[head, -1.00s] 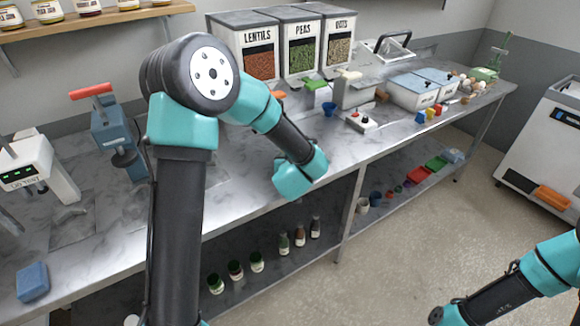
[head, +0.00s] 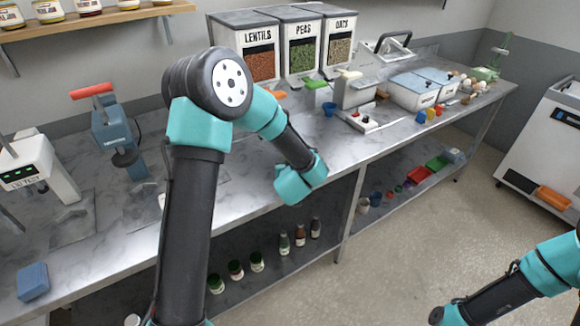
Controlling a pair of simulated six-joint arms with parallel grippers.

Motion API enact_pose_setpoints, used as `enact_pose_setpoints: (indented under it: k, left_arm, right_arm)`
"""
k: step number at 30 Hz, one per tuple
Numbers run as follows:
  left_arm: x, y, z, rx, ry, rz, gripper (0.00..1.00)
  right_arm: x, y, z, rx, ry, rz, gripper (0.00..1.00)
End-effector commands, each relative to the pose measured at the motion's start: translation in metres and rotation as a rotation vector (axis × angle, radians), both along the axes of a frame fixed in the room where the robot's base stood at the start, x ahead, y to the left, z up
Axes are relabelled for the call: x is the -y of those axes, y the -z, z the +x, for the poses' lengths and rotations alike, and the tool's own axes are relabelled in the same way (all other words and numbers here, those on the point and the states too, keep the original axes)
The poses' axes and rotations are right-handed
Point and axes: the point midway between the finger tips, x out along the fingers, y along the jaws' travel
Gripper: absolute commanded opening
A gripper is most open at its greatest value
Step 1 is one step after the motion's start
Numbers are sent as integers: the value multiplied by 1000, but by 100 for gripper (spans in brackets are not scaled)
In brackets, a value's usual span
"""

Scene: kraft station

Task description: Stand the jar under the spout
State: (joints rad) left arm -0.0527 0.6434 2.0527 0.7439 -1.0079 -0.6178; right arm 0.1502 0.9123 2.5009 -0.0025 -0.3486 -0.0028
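Three dispenser bins stand at the back of the bench: lentils (head: 258,50), peas (head: 301,48) and oats (head: 342,46). A green part (head: 316,84) shows at the foot of the peas bin; I cannot tell if it is the spout. Several small jars (head: 236,270) stand on the lower shelf, and I cannot tell which jar is meant. My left arm crosses the middle of the view, its turquoise wrist above the bench's front edge. My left gripper is not visible. My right arm enters at the lower right, its gripper also out of sight.
A red-handled press (head: 112,130) and a blue sponge (head: 33,281) are at the left. More jars (head: 88,6) sit on the wall shelf. The bench front between press and cup is mostly clear.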

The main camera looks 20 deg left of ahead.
Motion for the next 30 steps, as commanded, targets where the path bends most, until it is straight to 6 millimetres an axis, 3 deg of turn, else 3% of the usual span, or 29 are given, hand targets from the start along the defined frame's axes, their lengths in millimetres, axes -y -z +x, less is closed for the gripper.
enact_pose_setpoints:
  k: [8, 9, 17, 30]
  left_arm:
    - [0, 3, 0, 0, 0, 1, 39]
    - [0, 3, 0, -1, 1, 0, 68]
    - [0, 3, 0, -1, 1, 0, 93]
    - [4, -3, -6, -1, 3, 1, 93]
  right_arm:
    - [0, 0, 0, 0, 0, 0, 43]
    - [0, 0, 0, 0, 0, 0, 43]
    - [0, 0, 0, 0, 0, 0, 43]
    - [0, 0, 0, 0, 0, 0, 43]
